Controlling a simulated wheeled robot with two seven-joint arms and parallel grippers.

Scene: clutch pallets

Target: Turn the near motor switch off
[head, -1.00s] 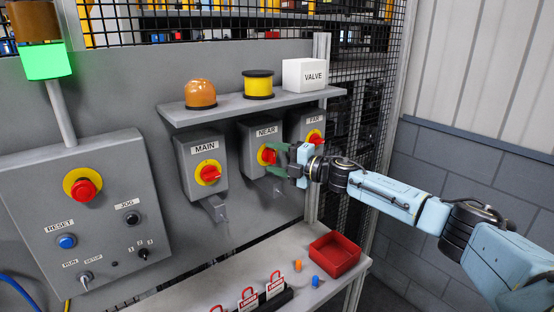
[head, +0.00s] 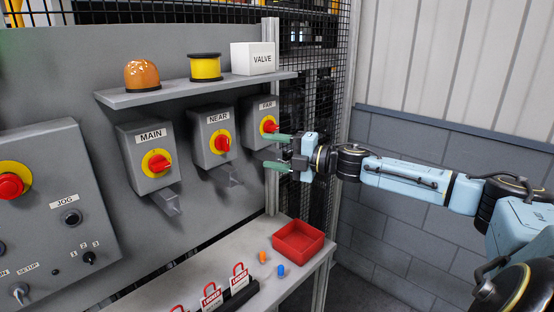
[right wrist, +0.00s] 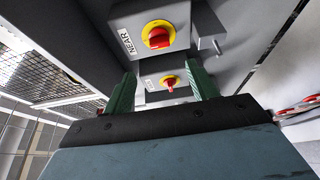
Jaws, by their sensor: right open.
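The grey NEAR switch box (head: 203,150) hangs on the panel between the MAIN and FAR boxes. Its red knob (head: 222,143) sits on a yellow disc, and its handle looks roughly upright in the head view. In the right wrist view the NEAR knob (right wrist: 158,38) shows above and beyond my fingers, clear of them. My right gripper (head: 272,151) is open and empty, with its green fingers pointing left. It is to the right of the NEAR knob, just below the FAR knob in the picture, and apart from the NEAR knob. My left gripper is out of view.
The MAIN box (head: 138,172) is left of NEAR, and the FAR box (head: 256,131) is right of it. A shelf (head: 130,97) runs above. Hasps stick out below the boxes. A red tray (head: 298,242) and padlocks (head: 211,298) are on the bench below.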

